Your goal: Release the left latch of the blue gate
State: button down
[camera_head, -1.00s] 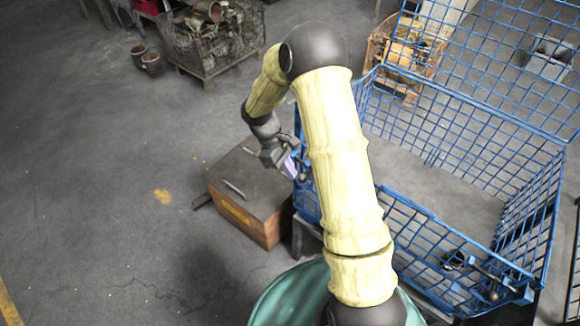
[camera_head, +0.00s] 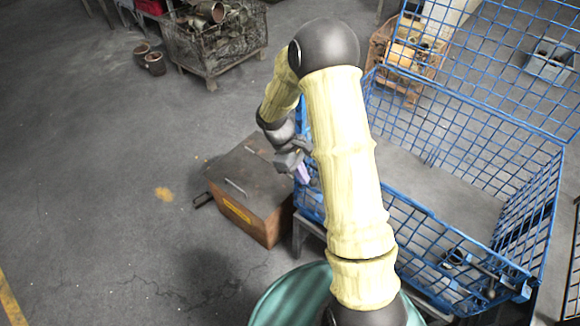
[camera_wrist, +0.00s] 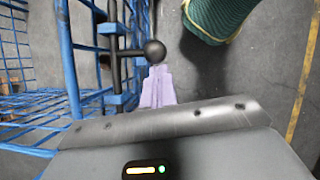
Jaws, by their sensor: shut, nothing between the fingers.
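The blue gate (camera_head: 420,240) is the mesh front side of a blue wire crate. In the wrist view its blue bars (camera_wrist: 70,60) run up the left. The left latch (camera_wrist: 113,55) is a dark upright rod in blue brackets, with a side handle ending in a black ball knob (camera_wrist: 154,52). My gripper (camera_wrist: 157,72) has pale purple fingers, shut and empty, with the tips right at the knob; I cannot tell if they touch. In the head view my gripper (camera_head: 303,176) is at the crate's left end, and my arm hides most of the latch there.
A brown wooden box (camera_head: 250,190) stands close left of my gripper. A second dark latch (camera_head: 490,285) is at the gate's right end. A wire bin of scrap (camera_head: 215,45) and two small pots (camera_head: 155,64) are farther back. The floor at left is clear.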

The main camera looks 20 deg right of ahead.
jog(key=shift+d, duration=0.1)
jog(key=w+a+r+b, duration=0.1)
jog(key=w+a+r, duration=0.4)
jog(key=r, duration=0.3)
jog(key=shift+w+a, duration=0.3)
jog(key=shift+a, duration=0.35)
